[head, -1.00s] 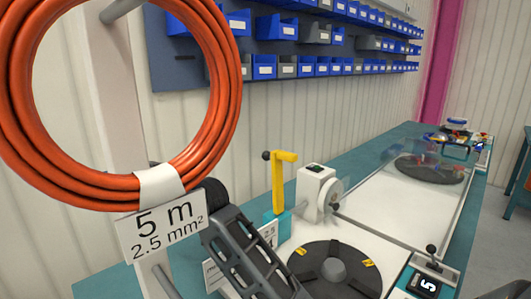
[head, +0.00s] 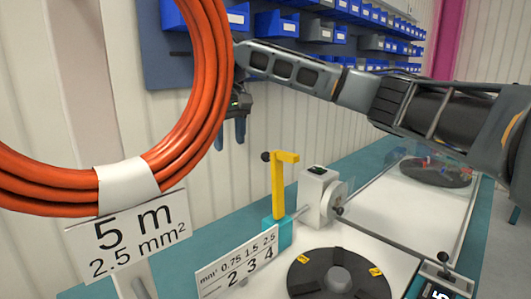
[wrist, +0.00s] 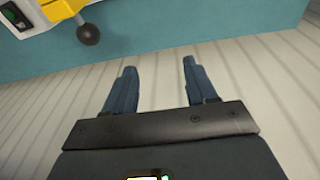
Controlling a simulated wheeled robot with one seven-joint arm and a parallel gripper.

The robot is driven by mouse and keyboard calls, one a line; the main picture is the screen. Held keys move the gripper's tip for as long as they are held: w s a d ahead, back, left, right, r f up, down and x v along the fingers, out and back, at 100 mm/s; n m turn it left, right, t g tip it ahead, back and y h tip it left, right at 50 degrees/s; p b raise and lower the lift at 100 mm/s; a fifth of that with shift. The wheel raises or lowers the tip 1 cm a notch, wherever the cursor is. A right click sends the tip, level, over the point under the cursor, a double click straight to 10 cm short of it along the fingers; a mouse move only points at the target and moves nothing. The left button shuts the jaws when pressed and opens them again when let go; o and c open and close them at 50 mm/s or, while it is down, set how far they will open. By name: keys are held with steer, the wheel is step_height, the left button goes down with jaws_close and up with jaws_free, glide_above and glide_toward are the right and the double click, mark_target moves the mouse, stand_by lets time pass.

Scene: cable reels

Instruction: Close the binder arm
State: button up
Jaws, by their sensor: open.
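The yellow binder arm (head: 279,190) stands upright on a teal block (head: 278,232) on the bench in the head view, its top bar pointing right. A dark ball knob (head: 265,156) sits at its upper left. In the wrist view the ball knob (wrist: 89,34) and part of the yellow arm (wrist: 60,10) show at the top left. My gripper (head: 232,135) is above and left of the binder arm in the head view, beside the orange coil, apart from the knob. In the wrist view its two fingers (wrist: 155,75) are spread with nothing between them.
An orange cable coil (head: 205,100) hangs at the left with a "5 m" label (head: 132,232). A white crank unit (head: 317,195) stands right of the binder arm. A dark turntable (head: 335,278) lies in front. Blue bins (head: 275,24) line the wall.

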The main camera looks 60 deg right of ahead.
steer(key=s+d+r+m+g+h, duration=0.1)
steer(key=s+d+r+m+g, duration=0.1)
steer(key=s+d, duration=0.4)
steer(key=f, duration=0.4)
steer(key=d+f, duration=0.1)
steer(key=f, duration=0.2)
steer(key=shift+p, duration=0.3)
steer(key=shift+c, duration=0.2)
jaws_close()
